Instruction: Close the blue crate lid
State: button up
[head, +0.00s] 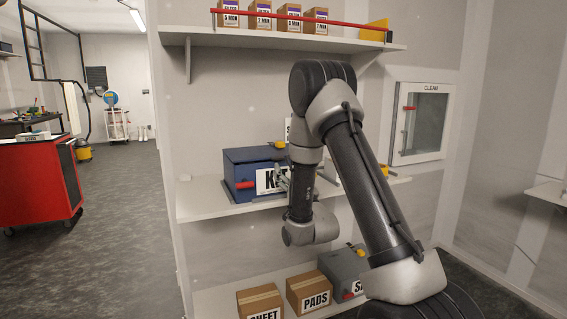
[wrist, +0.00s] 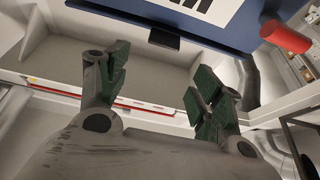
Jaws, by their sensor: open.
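The blue crate (head: 236,169) stands on the middle shelf, with a white label and a red handle (head: 245,184) on its front. Its lid (head: 252,153) appears to lie across the top; I cannot tell whether it is fully down. My gripper (head: 282,178) is in front of the crate's right part, and my arm hides that end. In the wrist view my gripper (wrist: 155,88) is open with nothing between its fingers. The blue crate (wrist: 225,32) fills the top of that view, with the red handle (wrist: 286,36) at right, apart from the fingers.
The middle shelf (head: 205,203) has bare room left of the crate. Cartons (head: 260,301) and a grey case (head: 343,265) stand on the lower shelf. The upper shelf (head: 270,37) holds small boxes behind a red bar. A wall cabinet marked CLEAN (head: 432,88) is at right.

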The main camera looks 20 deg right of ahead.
jog(key=shift+v, duration=1.05)
jog(key=shift+c, duration=0.8)
jog(key=r, duration=0.3)
jog(key=s+r, duration=0.1)
jog(key=r, duration=0.5)
jog(key=shift+s+a+r, duration=0.2)
jog(key=shift+s+a, duration=0.05)
jog(key=shift+a, duration=0.05)
grip_shut()
jog(key=w+f+g, duration=0.1)
jog(key=w+f, duration=0.3)
jog(key=w, duration=0.6)
jog(key=shift+d, duration=0.1)
